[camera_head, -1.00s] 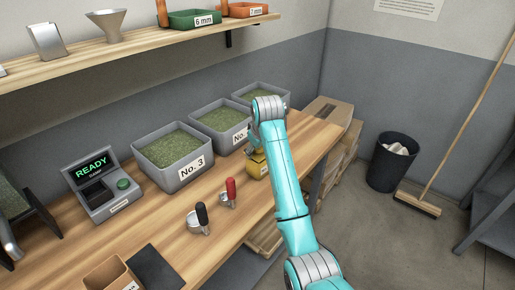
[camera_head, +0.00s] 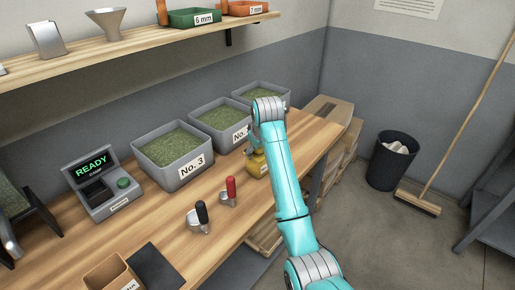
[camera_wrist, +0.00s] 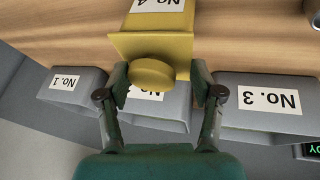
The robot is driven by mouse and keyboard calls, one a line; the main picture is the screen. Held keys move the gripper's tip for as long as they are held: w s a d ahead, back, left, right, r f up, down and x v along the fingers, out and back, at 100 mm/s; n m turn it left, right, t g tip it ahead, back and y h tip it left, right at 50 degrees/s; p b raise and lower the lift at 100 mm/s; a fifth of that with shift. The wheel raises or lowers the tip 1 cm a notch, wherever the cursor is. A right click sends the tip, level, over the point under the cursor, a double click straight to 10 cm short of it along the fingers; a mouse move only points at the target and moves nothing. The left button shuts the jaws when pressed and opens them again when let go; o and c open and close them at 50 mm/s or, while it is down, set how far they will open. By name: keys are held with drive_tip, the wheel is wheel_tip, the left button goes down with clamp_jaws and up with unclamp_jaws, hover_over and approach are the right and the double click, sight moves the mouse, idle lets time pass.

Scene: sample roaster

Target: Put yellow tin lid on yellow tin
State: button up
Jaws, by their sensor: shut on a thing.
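The yellow tin (camera_head: 257,165) stands near the bench's front edge, partly hidden by my arm in the head view. In the wrist view the tin (camera_wrist: 160,22) shows a white "No. 4" label, upside down. The yellow tin lid (camera_wrist: 152,73), with a round raised part, is between my fingers at the tin's top end. My gripper (camera_wrist: 160,88) is shut on the lid. The lid looks slightly turned against the tin's body. I cannot tell whether it touches the tin or is seated.
Grey bins of green beans, including the No. 3 bin (camera_head: 173,155), line the back of the bench (camera_head: 150,222). A red-handled scoop (camera_head: 229,192) and a black-handled scoop (camera_head: 198,220) lie left of the tin. A waste bin (camera_head: 392,160) stands on the floor.

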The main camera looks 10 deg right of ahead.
drive_tip(key=o, duration=1.4)
drive_tip(key=shift+o, duration=0.2)
drive_tip(key=v, duration=1.2)
drive_tip(key=shift+f, duration=0.1)
